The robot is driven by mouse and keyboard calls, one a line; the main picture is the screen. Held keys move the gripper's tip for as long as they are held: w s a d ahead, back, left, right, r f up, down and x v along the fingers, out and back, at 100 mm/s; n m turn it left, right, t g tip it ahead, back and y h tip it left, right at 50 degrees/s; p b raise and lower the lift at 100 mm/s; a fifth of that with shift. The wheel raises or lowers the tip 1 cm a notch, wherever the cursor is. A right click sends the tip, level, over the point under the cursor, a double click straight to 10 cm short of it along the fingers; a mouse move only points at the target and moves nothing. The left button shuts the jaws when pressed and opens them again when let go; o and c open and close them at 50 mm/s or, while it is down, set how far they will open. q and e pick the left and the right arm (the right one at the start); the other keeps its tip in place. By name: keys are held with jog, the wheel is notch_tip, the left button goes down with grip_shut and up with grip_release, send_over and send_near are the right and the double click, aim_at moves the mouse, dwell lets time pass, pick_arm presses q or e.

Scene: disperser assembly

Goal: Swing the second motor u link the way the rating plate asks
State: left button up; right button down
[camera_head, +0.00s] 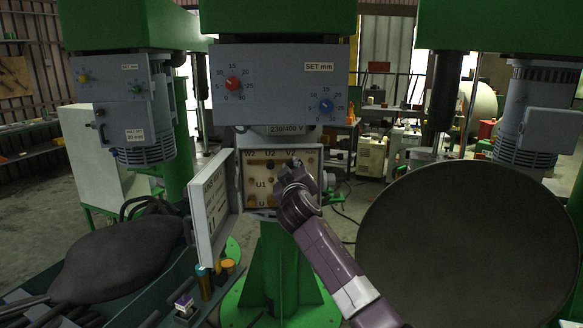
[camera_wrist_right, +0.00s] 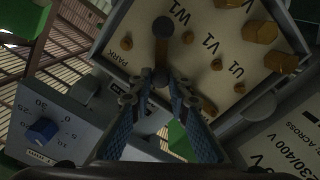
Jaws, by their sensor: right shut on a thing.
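The open terminal box (camera_head: 252,190) is on the middle machine, with a pale terminal board marked W2, U2, V2, U1 and U. My right gripper (camera_head: 297,180) reaches in at its right side and hides part of the board. In the right wrist view the gripper (camera_wrist_right: 163,88) is shut on the dark round knob (camera_wrist_right: 161,77) of a narrow brown link (camera_wrist_right: 161,50). The link's other dark end (camera_wrist_right: 163,26) is near the W1 mark. PARK is written beside the link. My left gripper is out of view.
The box's open lid (camera_head: 211,205) hangs on the left. A control box (camera_head: 280,84) with red and blue dials is above. A large dark disc (camera_head: 466,240) stands at the right, and a dark rounded mass (camera_head: 120,262) lies at the left. Brass posts (camera_wrist_right: 281,63) stand near the link.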

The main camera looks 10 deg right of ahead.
jog(key=shift+r, duration=0.1)
jog(key=c, duration=1.8)
grip_release()
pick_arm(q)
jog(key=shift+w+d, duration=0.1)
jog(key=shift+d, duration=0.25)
pick_arm(e)
jog(key=s+a, duration=0.2)
jog(key=s, duration=0.9)
jog(key=shift+s, duration=0.4)
